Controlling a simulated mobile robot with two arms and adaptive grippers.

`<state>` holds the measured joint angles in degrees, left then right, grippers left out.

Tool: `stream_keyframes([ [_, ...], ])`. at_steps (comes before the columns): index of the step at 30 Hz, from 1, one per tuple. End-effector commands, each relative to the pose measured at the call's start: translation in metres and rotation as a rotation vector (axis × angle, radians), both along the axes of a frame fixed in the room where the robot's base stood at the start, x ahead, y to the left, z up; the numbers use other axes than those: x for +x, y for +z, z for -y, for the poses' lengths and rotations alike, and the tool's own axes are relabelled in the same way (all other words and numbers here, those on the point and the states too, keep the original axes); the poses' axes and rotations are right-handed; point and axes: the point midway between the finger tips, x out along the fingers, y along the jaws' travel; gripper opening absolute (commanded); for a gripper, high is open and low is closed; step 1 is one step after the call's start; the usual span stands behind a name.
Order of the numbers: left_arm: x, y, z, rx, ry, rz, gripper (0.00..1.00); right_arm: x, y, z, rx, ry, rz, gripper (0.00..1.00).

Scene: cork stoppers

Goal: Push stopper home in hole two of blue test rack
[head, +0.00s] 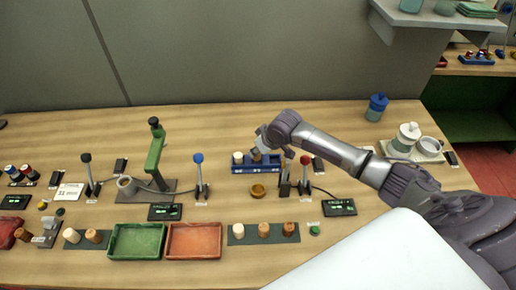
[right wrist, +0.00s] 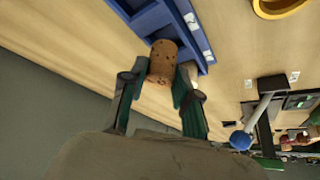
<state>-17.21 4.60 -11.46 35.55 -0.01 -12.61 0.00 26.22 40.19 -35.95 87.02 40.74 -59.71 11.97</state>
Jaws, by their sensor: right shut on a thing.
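The blue test rack (head: 245,171) stands on the table in the head view, left of my right arm's wrist. A pale stopper (head: 238,157) stands at its left end. My right gripper (head: 259,151) is over the rack and shut on a brown cork stopper (right wrist: 162,62). In the right wrist view the cork is between the two fingers, with its far end against or over the blue rack (right wrist: 158,22). I cannot tell how deep it sits in a hole. My arm hides part of the rack. My left gripper is not in view.
A brass-coloured dish (head: 258,190) lies in front of the rack. Upright levers stand close by, one blue-topped (head: 199,170). A dark mat (head: 250,239) with three stoppers, a red tray (head: 194,255) and a green tray (head: 120,255) are nearer the front edge.

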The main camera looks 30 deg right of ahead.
Motion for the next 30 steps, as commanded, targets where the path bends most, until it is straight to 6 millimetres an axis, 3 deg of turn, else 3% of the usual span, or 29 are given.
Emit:
stream_keyframes([
  [30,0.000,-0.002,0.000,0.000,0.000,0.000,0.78,0.000,-0.010,0.000,0.000,0.000,0.001,0.18],
])
